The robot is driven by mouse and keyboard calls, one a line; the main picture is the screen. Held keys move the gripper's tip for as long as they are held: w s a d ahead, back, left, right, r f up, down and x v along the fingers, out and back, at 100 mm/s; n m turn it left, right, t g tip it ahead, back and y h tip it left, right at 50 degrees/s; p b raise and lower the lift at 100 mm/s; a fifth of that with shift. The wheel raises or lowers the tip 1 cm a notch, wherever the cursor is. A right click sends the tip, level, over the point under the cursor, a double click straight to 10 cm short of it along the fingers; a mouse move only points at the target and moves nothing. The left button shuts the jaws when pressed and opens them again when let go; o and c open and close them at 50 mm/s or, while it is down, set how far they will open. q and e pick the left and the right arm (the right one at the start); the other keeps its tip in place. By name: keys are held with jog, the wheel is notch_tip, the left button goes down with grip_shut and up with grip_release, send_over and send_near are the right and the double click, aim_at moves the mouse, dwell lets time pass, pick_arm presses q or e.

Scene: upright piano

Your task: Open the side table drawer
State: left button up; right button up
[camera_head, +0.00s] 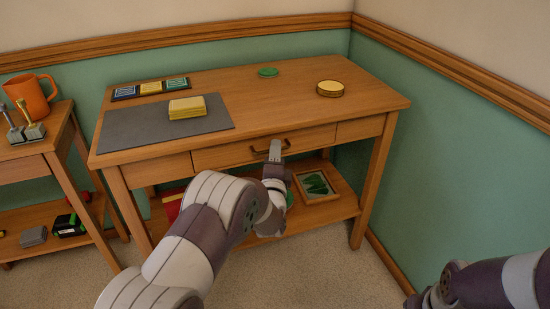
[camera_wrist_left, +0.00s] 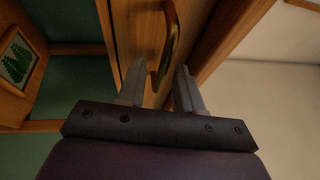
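The wooden side table (camera_head: 230,85) stands against the green wall, and its middle drawer (camera_head: 222,156) looks flush with the panels beside it. A curved brass-brown handle (camera_head: 297,141) is on the drawer front; my gripper covers part of it. My left gripper (camera_head: 275,153) is at the handle. In the left wrist view, the two grey fingers of my left gripper (camera_wrist_left: 160,88) are apart, and the handle (camera_wrist_left: 172,40) runs just ahead of and between their tips. I cannot tell whether they touch it. My right arm shows at the lower right, its gripper out of frame.
A grey mat (camera_head: 150,128) with a yellow block (camera_head: 187,107), a green disc (camera_head: 268,72) and a round yellow item (camera_head: 330,89) are on the tabletop. A framed leaf picture (camera_head: 315,184) is on the lower shelf. A second table (camera_head: 30,150) stands left. Carpet is clear in front.

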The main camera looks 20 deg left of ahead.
pick_arm(q)
grip_shut()
dwell(1.5)
